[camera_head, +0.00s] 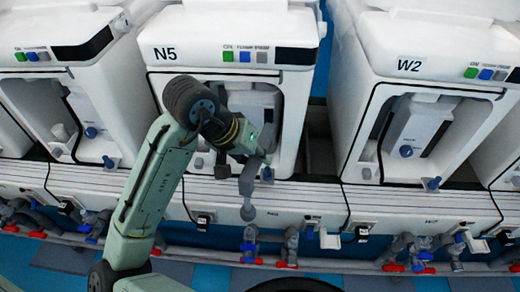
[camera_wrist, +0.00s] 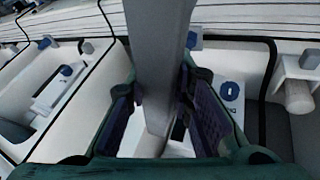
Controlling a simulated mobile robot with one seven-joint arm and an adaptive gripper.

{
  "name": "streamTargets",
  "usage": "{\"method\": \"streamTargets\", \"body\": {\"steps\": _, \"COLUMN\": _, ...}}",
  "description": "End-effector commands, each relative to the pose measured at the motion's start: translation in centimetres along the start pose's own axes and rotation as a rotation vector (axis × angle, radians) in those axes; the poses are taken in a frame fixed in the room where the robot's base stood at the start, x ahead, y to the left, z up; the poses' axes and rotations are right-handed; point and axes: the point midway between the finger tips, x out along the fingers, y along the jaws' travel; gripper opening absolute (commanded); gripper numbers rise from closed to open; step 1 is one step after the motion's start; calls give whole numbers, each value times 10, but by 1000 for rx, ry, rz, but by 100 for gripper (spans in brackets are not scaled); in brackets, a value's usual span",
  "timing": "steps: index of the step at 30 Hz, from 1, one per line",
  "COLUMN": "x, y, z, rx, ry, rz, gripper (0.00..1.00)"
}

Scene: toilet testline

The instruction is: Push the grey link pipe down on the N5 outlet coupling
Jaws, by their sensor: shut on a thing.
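The grey link pipe (camera_head: 248,180) is in front of the N5 unit (camera_head: 165,53), slanting down from my gripper (camera_head: 258,141) to a round lower end over the white rail. In the wrist view the grey pipe (camera_wrist: 158,40) runs from the top edge down between the two fingers of my gripper (camera_wrist: 158,110), which is shut on it. A small grey fitting with a blue part (camera_head: 267,174) is on the ledge just right of the pipe; I cannot tell whether it is the N5 outlet coupling. Whether the pipe touches any coupling is unclear. The arm hides part of the N5 opening.
The W2 unit (camera_head: 409,65) stands to the right and another unit (camera_head: 35,55) to the left, each with a blue-topped fitting. Red and blue valves (camera_head: 288,250) line the lower pipework. The white rail (camera_head: 310,200) runs below the units.

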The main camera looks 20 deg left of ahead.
Motion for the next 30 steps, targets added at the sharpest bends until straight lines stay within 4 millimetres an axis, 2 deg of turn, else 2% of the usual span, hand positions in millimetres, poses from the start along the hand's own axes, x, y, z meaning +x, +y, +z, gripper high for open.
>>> {"method": "streamTargets", "body": {"steps": 18, "x": 48, "y": -18, "z": 20, "rx": 0, "ry": -1, "rz": -1, "gripper": 0}}
{"method": "streamTargets", "body": {"steps": 30, "x": 53, "y": -20, "z": 22, "rx": 0, "ry": 1, "rz": 0, "gripper": 0}}
